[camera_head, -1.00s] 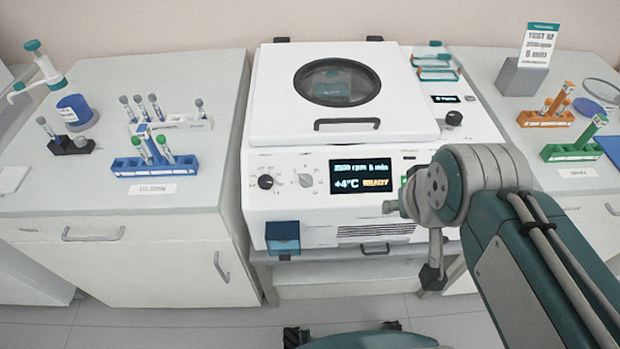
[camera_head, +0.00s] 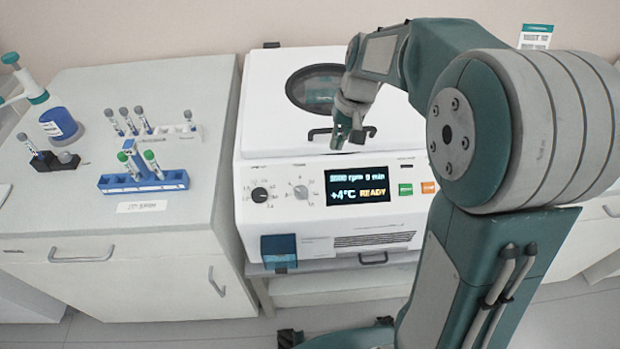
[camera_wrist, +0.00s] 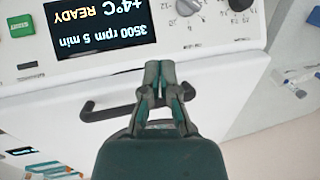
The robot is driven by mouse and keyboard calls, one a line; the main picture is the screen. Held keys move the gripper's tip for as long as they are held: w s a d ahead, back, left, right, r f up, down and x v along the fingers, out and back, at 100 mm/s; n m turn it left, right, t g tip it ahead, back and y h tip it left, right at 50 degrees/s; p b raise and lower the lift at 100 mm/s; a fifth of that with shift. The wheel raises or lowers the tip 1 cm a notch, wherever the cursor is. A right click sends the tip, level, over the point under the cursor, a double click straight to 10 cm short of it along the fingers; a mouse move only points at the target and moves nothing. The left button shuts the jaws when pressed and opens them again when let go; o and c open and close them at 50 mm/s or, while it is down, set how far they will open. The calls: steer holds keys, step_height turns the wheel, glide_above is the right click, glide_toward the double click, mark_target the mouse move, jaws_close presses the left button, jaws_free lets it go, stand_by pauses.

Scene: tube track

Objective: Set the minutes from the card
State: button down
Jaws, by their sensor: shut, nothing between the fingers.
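The white centrifuge (camera_head: 250,125) stands in the middle with its lid down. Its display (camera_head: 356,186) shows +4°C READY; in the wrist view the upside-down display (camera_wrist: 100,25) reads 3500 rpm 5 min. A dark knob (camera_head: 259,195) and a light grey knob (camera_head: 300,191) sit left of the display. My gripper (camera_head: 342,143) is shut and empty, in front of the lid handle and above the panel. In the wrist view my gripper (camera_wrist: 160,70) points between the display and the grey knob (camera_wrist: 187,6), apart from both.
The lid handle (camera_wrist: 97,111) is close to my fingers. A green button (camera_head: 405,189) and an orange button (camera_head: 428,187) sit right of the display. Tube racks, including a blue one (camera_head: 145,184), stand on the left bench. My arm hides most of the right bench.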

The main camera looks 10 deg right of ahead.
mark_target(301, 192)
steer(key=x, duration=1.1)
steer(key=shift+w, duration=0.35)
steer(key=shift+s+a+f, duration=0.35)
steer(key=shift+s+a, duration=0.25)
steer(key=shift+a, duration=0.1)
steer(key=shift+s+a+f, duration=0.4)
steer(key=shift+s+a, duration=0.15)
steer(key=shift+a, duration=0.15)
